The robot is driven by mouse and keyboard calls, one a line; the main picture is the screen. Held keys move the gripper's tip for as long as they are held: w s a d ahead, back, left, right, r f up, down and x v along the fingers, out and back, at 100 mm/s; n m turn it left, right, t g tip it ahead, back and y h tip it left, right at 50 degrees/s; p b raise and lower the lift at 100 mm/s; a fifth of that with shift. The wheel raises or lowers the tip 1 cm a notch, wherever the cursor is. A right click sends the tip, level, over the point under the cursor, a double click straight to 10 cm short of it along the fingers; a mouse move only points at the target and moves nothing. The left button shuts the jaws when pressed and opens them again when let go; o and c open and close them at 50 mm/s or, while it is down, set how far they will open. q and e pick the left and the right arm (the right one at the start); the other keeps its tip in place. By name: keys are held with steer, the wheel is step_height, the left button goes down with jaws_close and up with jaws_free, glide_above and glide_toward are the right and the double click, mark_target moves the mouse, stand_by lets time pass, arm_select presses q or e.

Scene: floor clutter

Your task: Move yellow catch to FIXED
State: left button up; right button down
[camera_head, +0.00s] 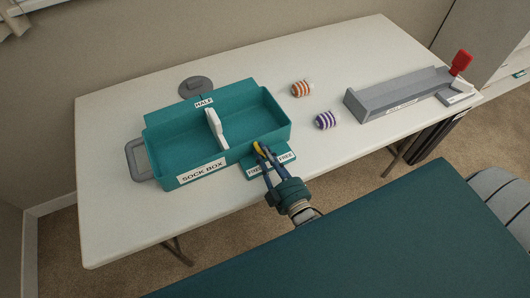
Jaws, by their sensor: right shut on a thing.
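The yellow catch (257,147) is a small piece at the front right of the teal box labelled SOCK BOX (163,172), above a small teal plate (270,166). The plate carries two white labels. The right one (286,157) reads FREE; the left one (254,170) is partly covered by a gripper finger and hard to read. My right gripper (259,153) reaches in from the lower right and is shut on the yellow catch, hiding part of it. My left gripper is not in view.
A white divider (216,129) stands inside the box by a HALF label (204,103). Orange-striped (301,89) and purple-striped (325,120) rolls lie to the right. A grey trough (400,95) and red piece (461,62) are at the far right. The table (125,225) is bare at front left.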

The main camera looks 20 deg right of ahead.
steer(key=c, duration=1.8)
jaws_free()
steer(key=shift+s, duration=0.1)
steer(key=s, duration=1.2)
steer(key=shift+d, duration=0.2)
